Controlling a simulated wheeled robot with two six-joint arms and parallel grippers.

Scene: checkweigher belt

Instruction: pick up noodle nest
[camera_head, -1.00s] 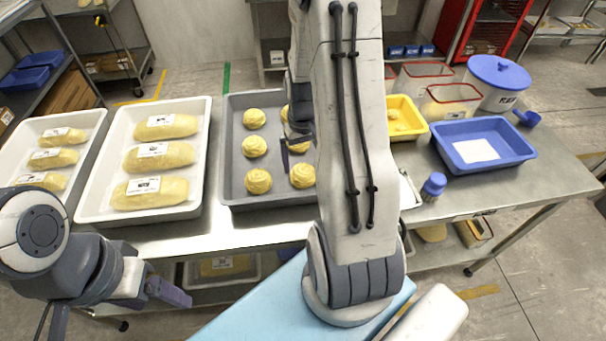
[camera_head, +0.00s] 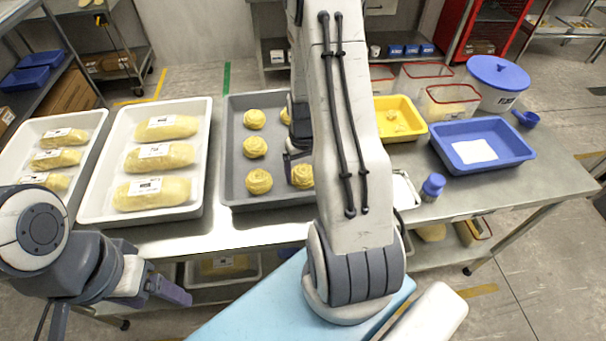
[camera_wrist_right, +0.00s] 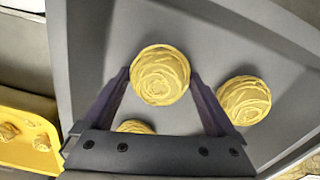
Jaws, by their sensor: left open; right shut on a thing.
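Several round yellow noodle nests (camera_head: 255,147) sit in a grey tray (camera_head: 232,193) on the table. My right gripper (camera_wrist_right: 159,82) is shut on the near-right noodle nest (camera_wrist_right: 160,74), with one finger on each side of it. In the head view that nest (camera_head: 303,177) shows beside a dark finger, partly hidden by my right arm. I cannot tell whether it is clear of the tray floor. A second nest (camera_wrist_right: 243,100) lies to the right in the wrist view, and another (camera_wrist_right: 133,127) is half hidden by the gripper body. My left gripper (camera_head: 172,290) is open and empty in front of the table.
Two white trays with labelled yellow packs, one at centre left (camera_head: 87,212) and one at far left (camera_head: 92,117), stand left of the grey tray. A yellow tray (camera_head: 421,129), a blue tray (camera_head: 520,155), clear tubs and a blue-capped bottle (camera_head: 433,187) are on the right.

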